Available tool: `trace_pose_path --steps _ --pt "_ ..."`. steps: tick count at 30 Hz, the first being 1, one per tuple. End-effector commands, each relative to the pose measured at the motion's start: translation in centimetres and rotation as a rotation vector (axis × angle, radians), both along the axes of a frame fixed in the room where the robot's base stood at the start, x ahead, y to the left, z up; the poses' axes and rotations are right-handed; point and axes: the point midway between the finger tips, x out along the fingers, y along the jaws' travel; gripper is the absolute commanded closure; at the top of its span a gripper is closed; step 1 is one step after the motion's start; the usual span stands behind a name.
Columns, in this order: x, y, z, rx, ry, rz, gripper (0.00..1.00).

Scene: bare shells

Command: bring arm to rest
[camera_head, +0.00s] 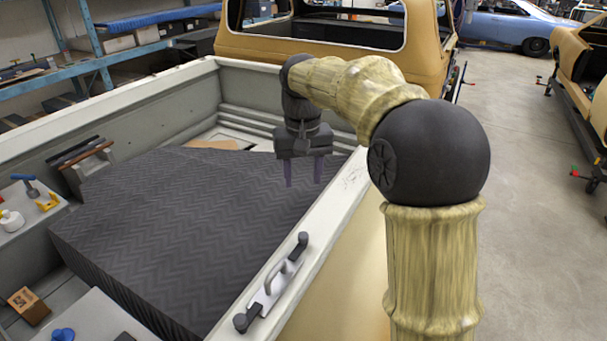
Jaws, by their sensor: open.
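My arm rises at the right of the head view, bends at a large dark joint and reaches left over the truck bed. My gripper (303,172) hangs at its end, pointing down. Its two purple fingers are apart with nothing between them. Below and around it in the picture lies a dark zigzag-patterned padded block (190,215) in the truck bed. I cannot tell the exact gap between the fingertips and the block.
A truck bed side wall (325,215) runs under my arm, with a grey handle piece (272,284) on it. Small tools and a white pot (11,220) sit at left. A wooden block (28,306) lies lower left. Open floor (515,200) is at right.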

Motion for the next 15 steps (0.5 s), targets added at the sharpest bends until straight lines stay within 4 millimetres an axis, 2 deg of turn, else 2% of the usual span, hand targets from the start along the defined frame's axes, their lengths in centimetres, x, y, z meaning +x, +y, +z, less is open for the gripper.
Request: trace_pose_path --steps 10,15 --pt "0.0 0.0 0.2 0.0 0.0 0.0 0.53" --pt "-0.6 -0.6 -0.9 0.0 -0.008 -0.005 0.53"
